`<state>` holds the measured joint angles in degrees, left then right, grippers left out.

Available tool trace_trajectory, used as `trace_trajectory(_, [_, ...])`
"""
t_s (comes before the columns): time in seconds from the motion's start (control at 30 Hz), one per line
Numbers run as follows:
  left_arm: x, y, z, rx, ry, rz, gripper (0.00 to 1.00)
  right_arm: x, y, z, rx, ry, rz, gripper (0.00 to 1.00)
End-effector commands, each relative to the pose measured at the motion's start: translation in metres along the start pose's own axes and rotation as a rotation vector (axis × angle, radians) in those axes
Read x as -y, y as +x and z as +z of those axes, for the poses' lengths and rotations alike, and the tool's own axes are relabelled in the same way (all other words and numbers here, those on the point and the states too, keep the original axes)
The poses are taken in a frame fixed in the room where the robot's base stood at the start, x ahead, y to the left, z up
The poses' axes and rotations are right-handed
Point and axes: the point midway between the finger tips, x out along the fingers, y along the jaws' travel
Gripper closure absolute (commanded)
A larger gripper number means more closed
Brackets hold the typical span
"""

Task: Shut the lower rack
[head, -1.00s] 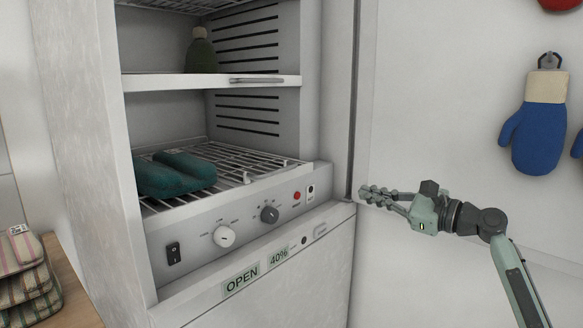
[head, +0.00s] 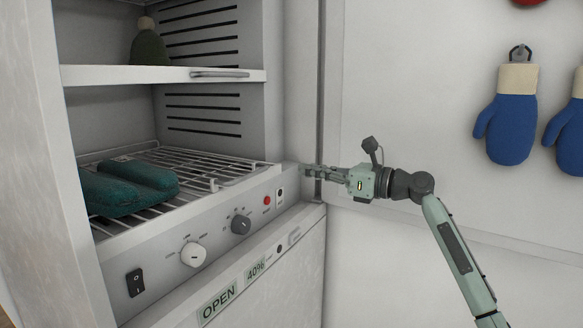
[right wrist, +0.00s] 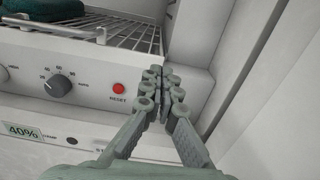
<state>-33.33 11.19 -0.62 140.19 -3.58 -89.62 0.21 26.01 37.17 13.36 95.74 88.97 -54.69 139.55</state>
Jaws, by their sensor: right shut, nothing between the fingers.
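The lower rack (head: 232,161) is a wire shelf with a pale front bar, low in the open white cabinet, just above the control panel. Its front bar (right wrist: 72,32) also shows in the right wrist view, over the panel's top edge. Two teal padded items (head: 125,187) lie on the rack. My right gripper (head: 309,169) is shut and empty, level with the rack at the right end of the panel. In the right wrist view its fingertips (right wrist: 160,74) are right of the rack's front corner, apart from the bar. My left gripper is out of view.
The control panel (head: 160,262) has knobs and a red reset button. An upper shelf (head: 130,75) with a handle holds a dark green item (head: 148,47). Blue mitts (head: 512,115) hang on the panel at right. Free room lies in front of the cabinet's right side.

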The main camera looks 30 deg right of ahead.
Motion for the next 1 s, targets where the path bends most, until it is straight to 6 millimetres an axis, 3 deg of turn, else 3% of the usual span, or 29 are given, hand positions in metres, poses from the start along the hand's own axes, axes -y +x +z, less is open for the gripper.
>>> trace_trajectory(0.1, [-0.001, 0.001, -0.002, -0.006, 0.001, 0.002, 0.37, 0.0, 0.022, 0.001, 0.001, 0.001, 0.001, 1.0])
trace_trajectory(0.3, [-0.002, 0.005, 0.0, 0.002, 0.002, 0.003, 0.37, 0.0, 0.043, 0.0, 0.0, 0.0, 0.001, 1.0])
trace_trajectory(0.83, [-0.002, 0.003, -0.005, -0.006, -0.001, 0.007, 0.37, 0.0, 0.052, 0.002, 0.0, 0.001, -0.001, 1.0])
trace_trajectory(1.0, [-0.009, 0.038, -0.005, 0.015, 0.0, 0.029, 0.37, 0.001, 0.071, 0.005, 0.001, 0.003, -0.001, 1.0])
